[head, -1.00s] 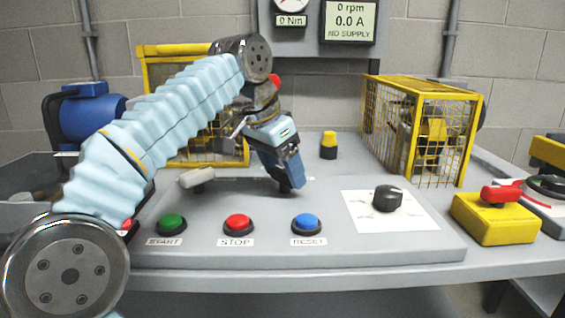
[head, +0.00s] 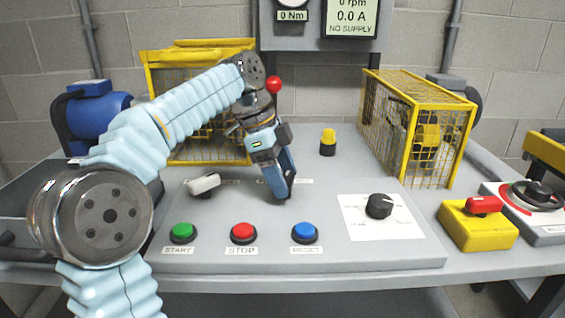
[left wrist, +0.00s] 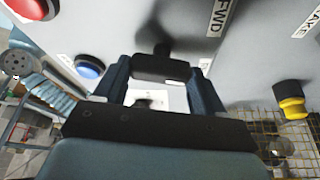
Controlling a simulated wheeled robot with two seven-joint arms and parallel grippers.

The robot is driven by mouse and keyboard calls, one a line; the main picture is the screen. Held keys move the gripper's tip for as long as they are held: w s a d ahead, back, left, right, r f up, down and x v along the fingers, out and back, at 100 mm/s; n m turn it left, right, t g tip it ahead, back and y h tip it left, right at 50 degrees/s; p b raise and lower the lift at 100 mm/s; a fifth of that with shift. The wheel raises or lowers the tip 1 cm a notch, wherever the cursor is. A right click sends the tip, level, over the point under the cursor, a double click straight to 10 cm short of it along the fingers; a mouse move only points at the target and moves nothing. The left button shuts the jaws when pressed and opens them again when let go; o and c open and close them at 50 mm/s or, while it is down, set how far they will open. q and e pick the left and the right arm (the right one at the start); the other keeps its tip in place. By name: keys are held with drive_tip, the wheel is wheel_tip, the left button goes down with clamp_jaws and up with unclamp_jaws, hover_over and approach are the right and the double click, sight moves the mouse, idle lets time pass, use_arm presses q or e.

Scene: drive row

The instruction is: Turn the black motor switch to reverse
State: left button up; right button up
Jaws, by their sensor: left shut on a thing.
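The black motor switch handle (left wrist: 162,66) sits between the fingers of my left gripper (left wrist: 158,82) in the left wrist view, with an FWD label (left wrist: 216,17) beside it. In the head view my left gripper (head: 285,190) points down at the back middle of the grey panel (head: 330,250), behind the blue button. It is shut on the switch and hides it there, along with part of the labels around it. I cannot tell from the head view which way the handle points. My right gripper is not in view.
Green (head: 183,232), red (head: 243,232) and blue (head: 305,232) buttons line the panel's front. A pale lever switch (head: 203,184) is left of my gripper. A black knob (head: 379,205) is at right.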

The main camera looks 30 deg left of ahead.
use_arm(q)
drive_tip(key=m+g+p, duration=0.1)
drive_tip(key=m, duration=0.2)
drive_tip(key=shift+w, duration=0.1)
drive_tip(key=shift+m+g, duration=0.6)
drive_tip(key=shift+m, duration=1.1)
drive_tip(key=o, duration=1)
drive_tip(key=shift+o, duration=0.2)
